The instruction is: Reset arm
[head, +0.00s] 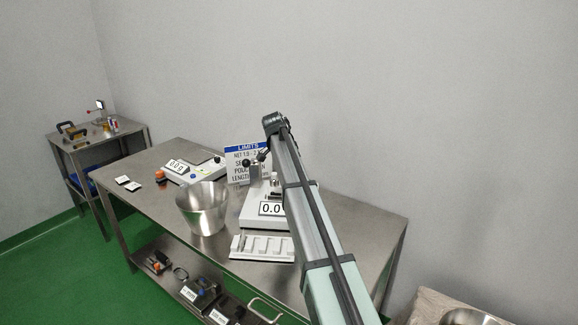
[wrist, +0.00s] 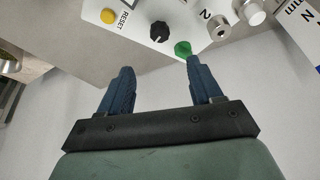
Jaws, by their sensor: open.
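My gripper (wrist: 158,66) is open in the wrist view, its two dark blue fingers apart with nothing between them. A white control panel lies beyond the fingertips, with a yellow button (wrist: 108,17) marked RESET, a black knob (wrist: 159,31) and a green button (wrist: 183,48). The right fingertip appears close to the green button; I cannot tell whether they touch. In the head view my arm (head: 310,215) reaches over the steel table (head: 345,215). The gripper end is small there, in front of the blue-and-white limits sign (head: 236,166), and partly hides it.
A steel bucket (head: 203,208), a white device with a display (head: 194,170), a scale-like device (head: 258,210) and a white slotted rack (head: 262,248) stand on the table. Silver cylinders (wrist: 217,27) sit beside the panel. The table's right end is clear.

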